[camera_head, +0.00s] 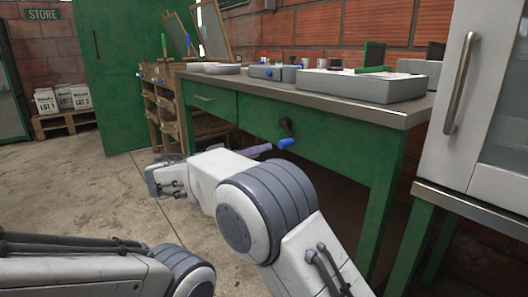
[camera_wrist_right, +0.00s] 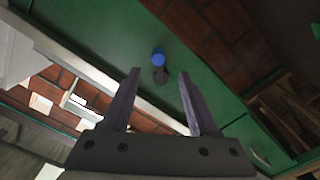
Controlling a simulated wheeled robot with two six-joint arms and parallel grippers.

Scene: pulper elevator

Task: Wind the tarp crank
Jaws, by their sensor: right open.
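The crank is a dark arm (camera_head: 285,127) with a blue knob (camera_head: 287,142), mounted on the green front panel of the workbench. In the right wrist view the blue knob (camera_wrist_right: 158,57) and the dark crank arm (camera_wrist_right: 160,76) appear ahead of and between the fingers. My right gripper (camera_head: 268,149) is just left of the knob in the head view. It also shows in the right wrist view (camera_wrist_right: 159,74), its two fingers apart with nothing held. Whether a finger touches the crank is unclear. My left gripper is out of view. No tarp is identifiable.
The green workbench (camera_head: 405,117) carries grey trays (camera_head: 360,88) and small items. A white cabinet (camera_head: 475,95) stands at the right, a wooden shelf (camera_head: 160,110) at the left. Clear concrete floor (camera_head: 70,180) lies at the left.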

